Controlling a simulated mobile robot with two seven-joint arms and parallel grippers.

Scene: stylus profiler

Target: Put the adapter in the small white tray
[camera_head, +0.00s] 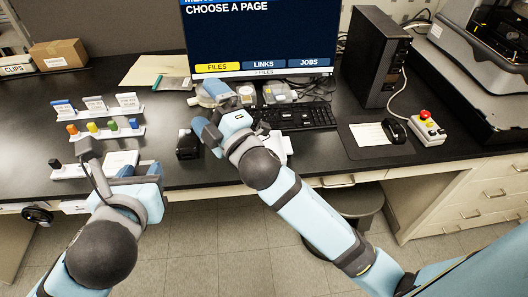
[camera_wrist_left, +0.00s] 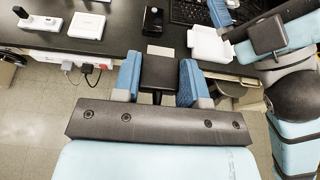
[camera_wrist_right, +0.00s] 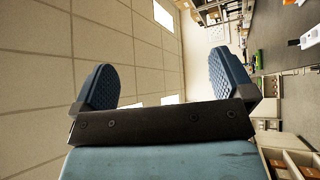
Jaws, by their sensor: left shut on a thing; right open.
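My left gripper (camera_wrist_left: 160,82) is shut on a dark block, the adapter (camera_wrist_left: 158,70), held between its blue fingers in the left wrist view. In the head view the left gripper (camera_head: 139,171) is at the desk's front edge, and the adapter is hard to make out there. A shallow white square piece with a rim (camera_wrist_left: 86,25) lies on the desk to its left, also in the head view (camera_head: 122,160). A white tray-like piece (camera_wrist_left: 208,43) lies to its right, partly behind my right arm in the head view. I cannot tell which is the named tray. My right gripper (camera_wrist_right: 165,85) is open and empty.
A white strip with a black plug (camera_head: 68,170) and racks of coloured pieces (camera_head: 105,131) stand at the left. A small black box (camera_head: 187,146) sits mid-desk. The keyboard (camera_head: 298,116), monitor (camera_head: 262,38) and black tower (camera_head: 374,57) stand further back and right.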

